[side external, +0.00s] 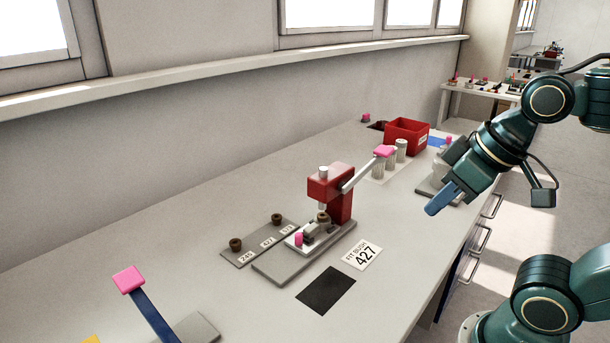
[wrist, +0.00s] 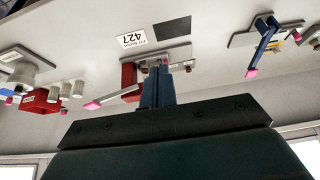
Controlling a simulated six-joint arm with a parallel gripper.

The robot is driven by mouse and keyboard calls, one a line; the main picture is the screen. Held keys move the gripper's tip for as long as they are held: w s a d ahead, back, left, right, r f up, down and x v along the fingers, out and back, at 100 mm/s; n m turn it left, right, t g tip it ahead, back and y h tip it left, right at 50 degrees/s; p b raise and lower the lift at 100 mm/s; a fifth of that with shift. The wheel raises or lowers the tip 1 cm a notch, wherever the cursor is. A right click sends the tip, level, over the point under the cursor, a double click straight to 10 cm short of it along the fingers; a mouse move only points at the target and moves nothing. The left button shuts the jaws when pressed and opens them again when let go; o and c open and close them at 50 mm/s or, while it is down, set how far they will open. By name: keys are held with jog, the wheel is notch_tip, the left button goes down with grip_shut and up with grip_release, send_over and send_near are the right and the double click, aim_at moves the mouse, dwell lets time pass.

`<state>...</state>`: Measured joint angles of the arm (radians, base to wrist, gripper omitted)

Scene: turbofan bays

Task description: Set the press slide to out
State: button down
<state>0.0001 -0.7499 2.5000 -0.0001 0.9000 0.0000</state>
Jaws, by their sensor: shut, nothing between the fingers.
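The red arbor press (side external: 331,192) stands on a grey base plate in the middle of the bench. Its light slide (side external: 318,236) lies on the base with a pink knob (side external: 299,239) at its left end. A brown bush (side external: 323,217) sits on the slide near the ram. The press lever ends in a pink grip (side external: 384,151) at upper right. My gripper (side external: 432,209) has blue fingers, shut and empty, in the air right of the press and apart from it. In the wrist view the fingers (wrist: 157,70) partly hide the press (wrist: 129,76).
A label card (side external: 362,256) and black mat (side external: 325,290) lie in front of the press. A grey plate (side external: 252,250) with bushes lies left of it. A blue lever with pink grip (side external: 129,279) rises at front left. A red bin (side external: 406,135) and pale cylinders (side external: 390,160) stand behind.

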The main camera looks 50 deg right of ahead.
dwell(0.3)
jog(key=c, duration=1.7)
grip_release()
jog(key=shift+o, duration=0.5)
jog(key=shift+w+r, duration=0.2)
jog(key=shift+w, duration=0.15)
jog(key=m+g, duration=0.6)
jog(key=m, duration=0.3)
send_over(299, 234)
notch_tip(299, 234, down, 8)
jog(key=shift+f, duration=0.15)
notch_tip(299, 234, down, 13)
jog(key=shift+f, duration=0.2)
